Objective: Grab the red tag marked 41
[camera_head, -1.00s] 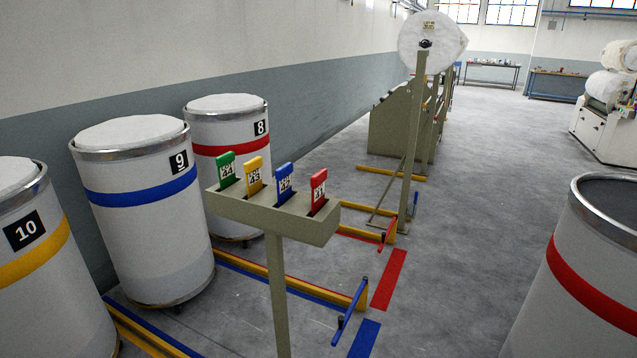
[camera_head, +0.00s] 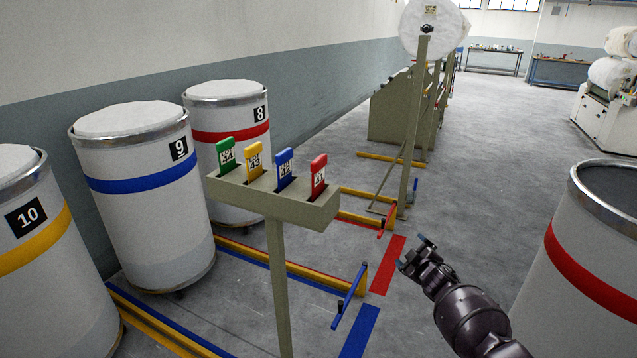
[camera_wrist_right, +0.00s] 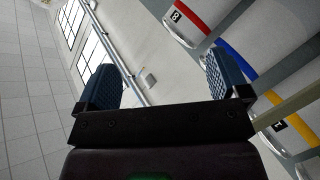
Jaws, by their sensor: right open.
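The red tag (camera_head: 319,170) stands upright in the right-end slot of a beige tag stand (camera_head: 290,211) in the head view. Its white label is too small to read surely. Blue (camera_head: 284,163), yellow (camera_head: 254,158) and green (camera_head: 225,152) tags stand in the slots to its left. My right gripper (camera_head: 415,252) is in the head view, to the right of and below the stand, apart from the tags. In the right wrist view its two blue fingers (camera_wrist_right: 158,85) are spread wide with nothing between them. My left gripper is not in view.
White drums numbered 8 (camera_head: 232,155), 9 (camera_head: 150,215) and 10 (camera_head: 50,270) stand along the left wall. A red-banded drum (camera_head: 590,262) stands close on the right. Low yellow rails with a blue bar (camera_head: 349,295) lie beyond the stand. Grey floor is clear in the middle.

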